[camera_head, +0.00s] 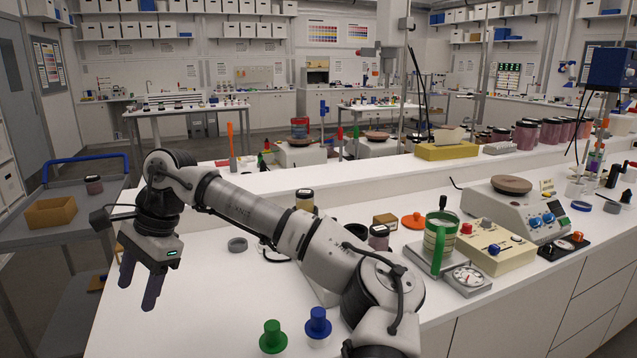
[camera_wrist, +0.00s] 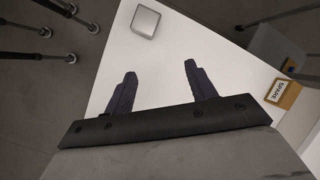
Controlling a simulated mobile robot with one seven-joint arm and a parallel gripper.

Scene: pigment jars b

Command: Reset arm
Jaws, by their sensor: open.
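My arm reaches across the left part of the white bench in the head view. My gripper (camera_head: 140,287) hangs at the bench's left end, fingers pointing down. In the wrist view my gripper (camera_wrist: 160,72) has its two dark fingers spread apart, with nothing between them. Beyond the fingertips lies a small silver-grey square block (camera_wrist: 145,21) on the white surface, apart from the fingers.
Green (camera_head: 273,337) and blue (camera_head: 318,323) knobbed pieces stand near the bench front. A green-handled cup (camera_head: 440,240) and a dial scale (camera_head: 468,279) stand right of my arm. A grey cart (camera_head: 85,222) holds a tan bin (camera_head: 50,212). A "SPARE" label (camera_wrist: 282,91) shows right.

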